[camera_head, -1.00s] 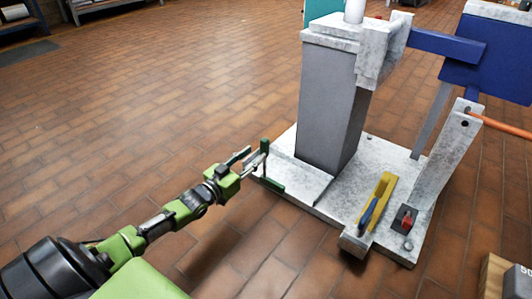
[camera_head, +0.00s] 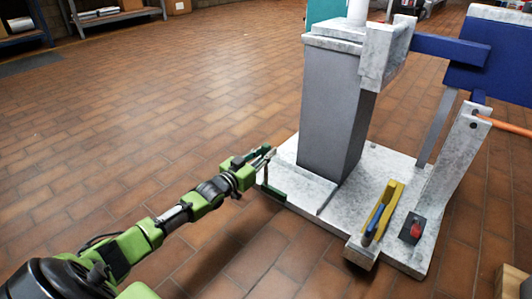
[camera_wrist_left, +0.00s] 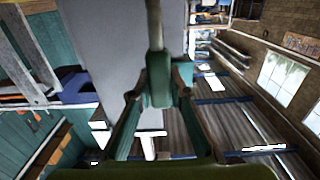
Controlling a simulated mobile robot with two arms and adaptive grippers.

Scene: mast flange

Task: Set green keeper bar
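The green keeper bar (camera_head: 272,192) shows as a dark green piece beside the left edge of the pale base plate (camera_head: 382,198) in the head view. In the left wrist view a green block (camera_wrist_left: 158,84) with a grey rod above it sits between my fingers; I take it as part of the bar. My left gripper (camera_head: 262,160) reaches in from the left and appears shut on the bar; the finger contact is partly hidden. Whether the bar touches the plate cannot be told. My right gripper is not in view.
A grey column (camera_head: 331,110) stands on the plate, close to my left gripper. A yellow piece with a blue part (camera_head: 382,212), a red-topped block (camera_head: 412,228) and a slanted pale post (camera_head: 456,160) are to the right. The brick floor at left is clear.

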